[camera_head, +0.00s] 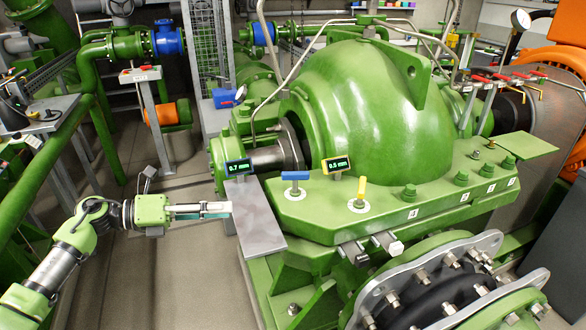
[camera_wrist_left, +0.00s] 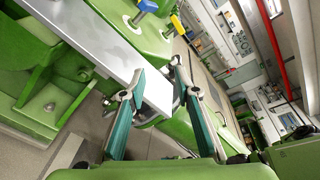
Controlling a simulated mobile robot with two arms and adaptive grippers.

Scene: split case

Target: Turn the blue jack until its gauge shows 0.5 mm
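The blue jack (camera_head: 295,182) has a blue T-shaped handle and stands on the green casing flange; its blue handle also shows at the top of the left wrist view (camera_wrist_left: 146,7). A gauge with a blue frame (camera_head: 238,167) reads 0.7 mm, left of the blue jack. A yellow-framed gauge (camera_head: 337,165) reads 0.5 mm, near the yellow jack (camera_head: 359,192). My left gripper (camera_head: 224,209) is left of the blue jack, beside the grey plate; in the left wrist view its fingers (camera_wrist_left: 158,80) are apart with nothing held between them. My right gripper is out of view.
The grey metal plate (camera_head: 257,232) lies between my left gripper and the flange. The large green casing (camera_head: 365,110) rises behind the jacks. Bolts (camera_head: 409,192) stand along the flange to the right. Floor (camera_head: 180,260) left of the machine is clear.

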